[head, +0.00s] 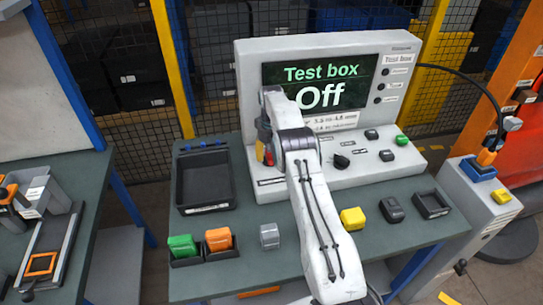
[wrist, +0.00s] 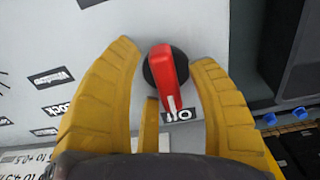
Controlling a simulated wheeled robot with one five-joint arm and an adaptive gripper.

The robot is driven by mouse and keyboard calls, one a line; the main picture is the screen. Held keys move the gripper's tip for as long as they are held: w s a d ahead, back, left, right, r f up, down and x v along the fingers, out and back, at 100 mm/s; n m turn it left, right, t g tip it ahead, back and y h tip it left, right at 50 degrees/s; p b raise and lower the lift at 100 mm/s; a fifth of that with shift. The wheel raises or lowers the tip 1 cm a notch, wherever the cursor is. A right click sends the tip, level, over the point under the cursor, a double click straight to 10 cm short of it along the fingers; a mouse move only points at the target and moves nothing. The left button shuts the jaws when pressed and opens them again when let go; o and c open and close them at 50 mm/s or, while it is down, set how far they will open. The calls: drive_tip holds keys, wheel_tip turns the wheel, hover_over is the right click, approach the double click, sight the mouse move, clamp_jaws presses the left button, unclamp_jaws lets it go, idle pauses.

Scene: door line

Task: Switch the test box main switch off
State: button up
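The test box (head: 400,160) stands at the back of the bench, and its screen (head: 320,84) reads "Test box Off". The main switch (wrist: 168,70) is a red handle on a black round base. In the wrist view its white-marked end points down at a partly covered label (wrist: 178,115), which I cannot read surely. My gripper (wrist: 163,55) is open, with yellow fingers on both sides of the switch; a gap shows by the left finger, and contact on the right is unclear. In the head view my gripper (head: 264,152) is at the box's left side, largely hiding the switch.
A black tray (head: 205,208) lies left of the box. Orange and green blocks (head: 218,239), a grey block (head: 270,235) and a yellow block (head: 353,218) stand along the bench front. A black knob (head: 341,162) sits on the box's sloping panel. A cabinet with a cable stands right.

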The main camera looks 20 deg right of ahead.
drive_tip(key=shift+s, duration=0.1)
drive_tip(key=shift+r, duration=3.7)
